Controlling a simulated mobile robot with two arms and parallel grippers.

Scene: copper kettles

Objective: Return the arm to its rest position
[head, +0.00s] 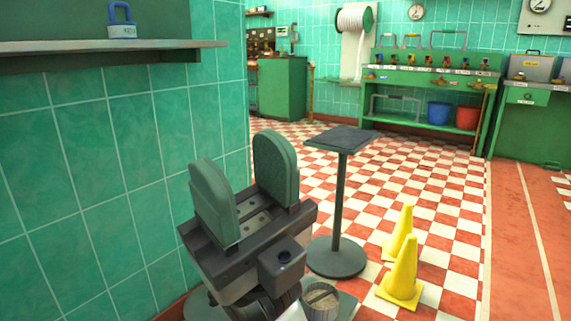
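My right gripper (243,188) is in the lower middle of the head view, close to the camera. Its two green, rounded fingers stand upright and well apart. Nothing shows between them, so it is open and empty. Part of my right arm shows below it at the bottom edge. The gripper is in front of the green tiled wall (110,190) and left of a dark-topped stand (342,140). No kettle can be made out clearly. My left gripper is not in view.
Two yellow cones (402,275) stand on the checkered floor (440,185), right of the stand. A wall shelf (100,48) at upper left holds a blue lock-shaped object (122,22). A green workbench (430,78) with blue and red buckets stands at the back. Open floor lies between.

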